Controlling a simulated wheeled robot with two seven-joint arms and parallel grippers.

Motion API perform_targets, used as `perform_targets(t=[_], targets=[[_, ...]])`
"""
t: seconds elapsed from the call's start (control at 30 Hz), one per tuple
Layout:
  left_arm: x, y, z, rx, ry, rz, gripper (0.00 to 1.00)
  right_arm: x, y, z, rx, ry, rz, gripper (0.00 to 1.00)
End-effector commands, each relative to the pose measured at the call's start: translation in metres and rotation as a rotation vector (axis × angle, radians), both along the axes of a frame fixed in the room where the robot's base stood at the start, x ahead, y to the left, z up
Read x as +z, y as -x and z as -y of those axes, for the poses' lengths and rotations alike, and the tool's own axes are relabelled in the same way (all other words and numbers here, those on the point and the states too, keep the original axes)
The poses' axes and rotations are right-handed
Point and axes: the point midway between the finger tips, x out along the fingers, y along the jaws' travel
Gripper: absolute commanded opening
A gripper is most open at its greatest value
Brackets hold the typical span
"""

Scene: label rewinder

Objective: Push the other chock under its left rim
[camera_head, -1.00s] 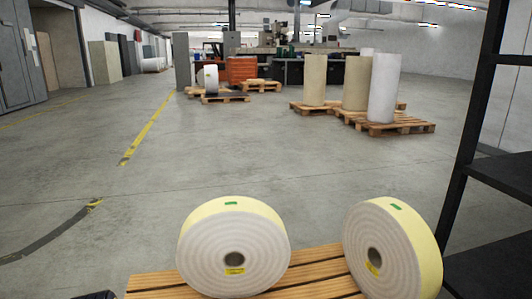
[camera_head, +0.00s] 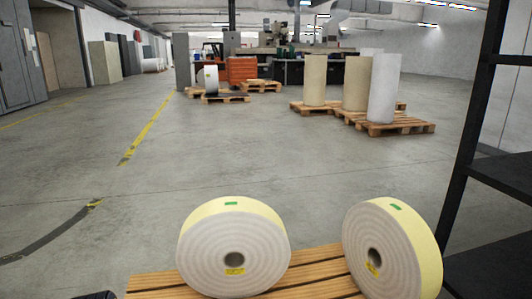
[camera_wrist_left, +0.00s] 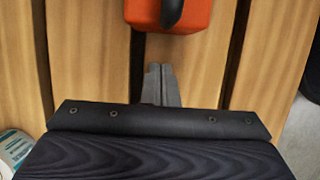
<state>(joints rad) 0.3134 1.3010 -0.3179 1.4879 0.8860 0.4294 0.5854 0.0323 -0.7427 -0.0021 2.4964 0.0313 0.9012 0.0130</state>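An orange chock (camera_wrist_left: 168,12) with a black handle sits on wooden slats at the top of the left wrist view, cut off by the frame edge. My left gripper (camera_wrist_left: 160,70) points at it with its two fingers pressed together and nothing between them. A small gap shows between the fingertips and the chock. In the head view two large pale rolls with yellow outer bands stand on a slatted pallet (camera_head: 165,283): a left roll (camera_head: 222,255) and a right roll (camera_head: 385,255). No chock shows there. My right gripper is out of view.
A white object with a teal label (camera_wrist_left: 14,150) is at the lower left of the wrist view. A black shelf rack (camera_head: 468,150) stands at the right. Open concrete floor lies beyond the pallet, with loaded pallets (camera_head: 385,128) further back.

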Motion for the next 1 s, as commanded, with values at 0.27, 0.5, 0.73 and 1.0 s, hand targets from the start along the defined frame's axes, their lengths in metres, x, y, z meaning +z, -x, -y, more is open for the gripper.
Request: perform_targets(t=[0.27,0.5,0.73,1.0], targets=[[0.0,-0.002,0.007,-0.001,0.001,0.0,0.0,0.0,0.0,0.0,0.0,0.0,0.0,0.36],[0.0,-0.003,0.012,0.001,0.0,0.0,0.0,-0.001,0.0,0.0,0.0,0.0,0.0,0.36],[0.0,-0.004,0.018,0.0,0.0,-0.001,0.0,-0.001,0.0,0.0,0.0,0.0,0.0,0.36],[0.0,-0.006,0.025,-0.001,0.001,0.0,0.0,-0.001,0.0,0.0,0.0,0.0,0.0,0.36]])
